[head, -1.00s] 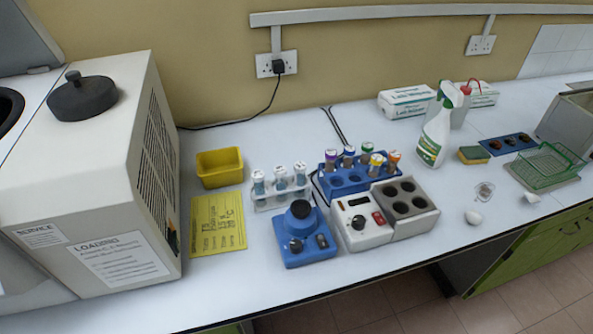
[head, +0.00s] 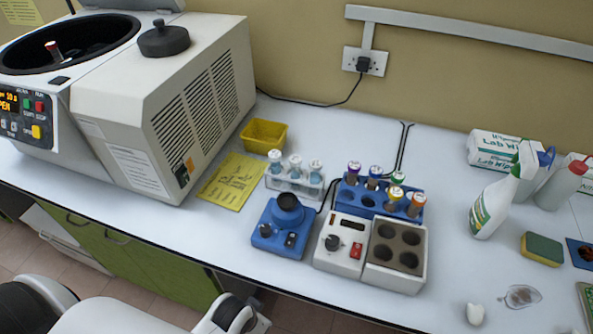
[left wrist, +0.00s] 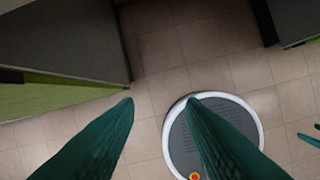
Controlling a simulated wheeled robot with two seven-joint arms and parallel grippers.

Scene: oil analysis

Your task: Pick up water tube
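Several tubes with white caps and pale blue contents (head: 295,166) stand upright in a white rack (head: 308,190) at the middle of the bench. Which one is the water tube I cannot tell by label. Another tube with a red cap (head: 53,50) stands in the open centrifuge bowl at the far left. My left gripper (left wrist: 160,98) is open and empty above the floor, its green fingers apart; the head view shows only arm parts at the bottom left. Green fingertips at the right edge of the left wrist view look like my right gripper (left wrist: 308,135), with a gap between them.
A blue rack (head: 350,203) holds tubes with coloured caps. A blue mixer (head: 283,228) and a white heater block (head: 370,255) stand in front. The centrifuge (head: 170,100), yellow tray (head: 263,135) and spray bottle (head: 495,205) flank them. The bench's front edge is clear.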

